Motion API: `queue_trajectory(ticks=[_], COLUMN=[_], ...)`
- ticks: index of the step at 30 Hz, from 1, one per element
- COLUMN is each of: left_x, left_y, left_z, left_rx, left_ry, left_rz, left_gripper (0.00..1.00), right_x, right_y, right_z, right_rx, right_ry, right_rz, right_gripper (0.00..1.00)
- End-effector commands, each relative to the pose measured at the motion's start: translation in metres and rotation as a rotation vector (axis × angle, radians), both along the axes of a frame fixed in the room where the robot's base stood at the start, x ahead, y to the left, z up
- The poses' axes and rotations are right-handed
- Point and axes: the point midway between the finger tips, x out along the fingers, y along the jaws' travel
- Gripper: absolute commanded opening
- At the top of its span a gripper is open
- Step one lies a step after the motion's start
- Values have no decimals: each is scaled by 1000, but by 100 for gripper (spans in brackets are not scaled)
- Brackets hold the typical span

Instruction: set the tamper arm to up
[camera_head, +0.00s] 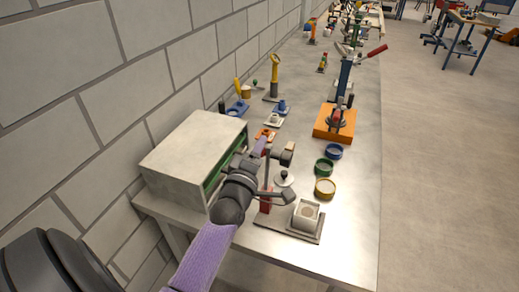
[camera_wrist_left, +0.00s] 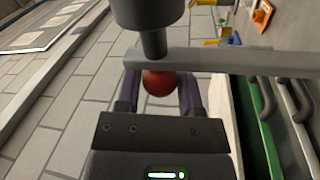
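The tamper stands on a dark base (camera_head: 300,235) at the near end of the bench, with a red block and thin upright post. My right gripper is not in view.
A grey cabinet (camera_head: 190,150) stands close left of the tamper, against the wall. The bench's front right is clear.

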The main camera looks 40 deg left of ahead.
Motion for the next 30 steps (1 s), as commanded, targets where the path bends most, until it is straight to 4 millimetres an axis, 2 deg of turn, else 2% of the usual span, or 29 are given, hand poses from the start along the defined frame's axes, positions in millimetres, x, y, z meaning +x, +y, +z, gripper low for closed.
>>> queue_trajectory(ticks=[1,3,4,14,17,24,30], left_x=[0,0,0,-6,-21,-73,-93], left_y=[0,0,0,-2,-7,-22,-28], left_z=[0,0,0,-1,-4,-13,-16], left_rx=[1,1,1,2,2,2,3], left_ry=[0,1,1,2,3,5,2], left_rz=[0,-1,-1,-1,-1,0,0], left_gripper=[61,76,77,77,77,77,77], right_x=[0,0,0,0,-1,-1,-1], right_y=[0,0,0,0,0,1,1], right_z=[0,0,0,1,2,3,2], right_rx=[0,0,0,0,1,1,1], right_ry=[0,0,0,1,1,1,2], right_rz=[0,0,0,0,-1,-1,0], right_gripper=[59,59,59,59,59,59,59])
